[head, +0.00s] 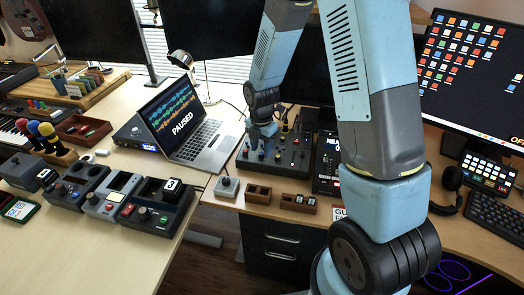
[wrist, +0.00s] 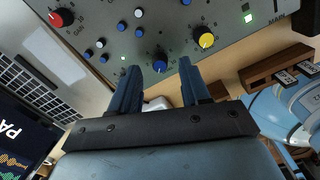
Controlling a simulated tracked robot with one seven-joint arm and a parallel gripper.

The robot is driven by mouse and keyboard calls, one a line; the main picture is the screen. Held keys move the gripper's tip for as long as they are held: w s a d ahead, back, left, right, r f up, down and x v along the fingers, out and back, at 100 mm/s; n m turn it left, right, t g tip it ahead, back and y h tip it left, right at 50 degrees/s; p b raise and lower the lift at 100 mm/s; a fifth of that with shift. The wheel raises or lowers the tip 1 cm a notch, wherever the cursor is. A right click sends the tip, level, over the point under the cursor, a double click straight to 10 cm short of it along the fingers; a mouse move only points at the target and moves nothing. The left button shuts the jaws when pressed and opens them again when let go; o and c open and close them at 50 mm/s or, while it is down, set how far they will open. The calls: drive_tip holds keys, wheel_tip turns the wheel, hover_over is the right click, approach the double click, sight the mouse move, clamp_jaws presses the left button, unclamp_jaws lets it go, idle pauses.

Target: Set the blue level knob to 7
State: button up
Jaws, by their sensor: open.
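The blue level knob (wrist: 160,63) is on a grey control panel (wrist: 135,20) in the wrist view. It has a pale pointer mark and small scale figures around it; its exact setting is too small to read. My gripper (wrist: 159,72) is open, its two fingers apart on the left and right of the blue knob in the picture. I cannot tell whether either finger touches it. In the head view my gripper (head: 264,141) is over the left part of the panel (head: 290,158), and the blue knob cannot be made out there.
On the panel, a red knob (wrist: 62,17) is at left and a yellow knob (wrist: 206,40) is close right of the blue one. Small blue and white buttons lie around them. A laptop (head: 185,120) reading PAUSED stands left of the panel; wooden trays (head: 298,204) lie in front.

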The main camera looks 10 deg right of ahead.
drive_tip(key=shift+f, duration=0.9)
drive_tip(key=shift+c, duration=0.3)
clamp_jaws()
drive_tip(key=shift+d, duration=0.3)
drive_tip(key=shift+a, duration=0.2)
